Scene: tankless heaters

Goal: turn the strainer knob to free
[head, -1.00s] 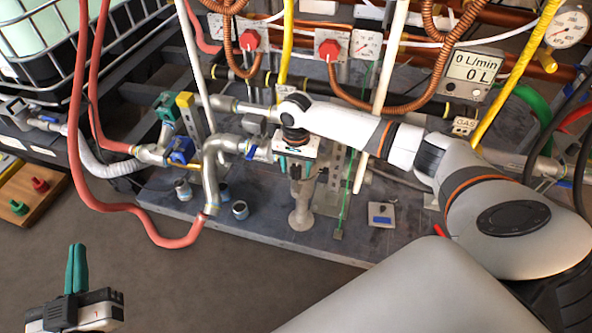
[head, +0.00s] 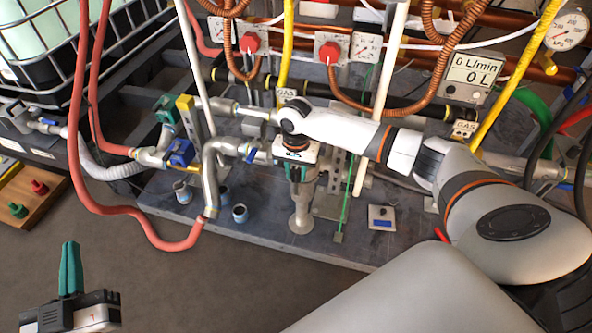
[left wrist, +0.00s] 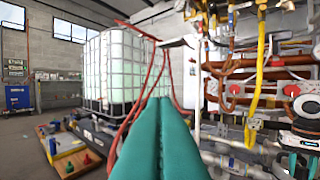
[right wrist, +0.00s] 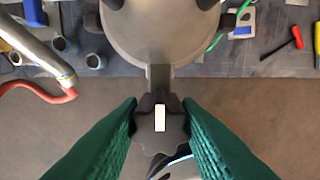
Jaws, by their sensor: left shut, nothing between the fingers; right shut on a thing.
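The strainer knob (right wrist: 148,137) is a dark, lobed knob with a white mark, below the round grey strainer body (right wrist: 165,35) in the right wrist view. The mark runs up and down in that picture. My right gripper (right wrist: 160,125) has its green fingers on either side of the knob and is shut on it. In the head view my right gripper (head: 297,168) is at the grey upright strainer, and its hand hides the knob. My left gripper (head: 70,267) is shut and empty at the lower left, away from the pipes. Its joined green fingers (left wrist: 160,125) fill the left wrist view's lower middle.
A red hose (head: 150,232) loops down left of the strainer. Small cups (head: 240,213) stand on the dark base plate (head: 270,243). A flow display (head: 470,75), red valve knobs (head: 330,52) and pipes crowd the back. The floor in front is clear.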

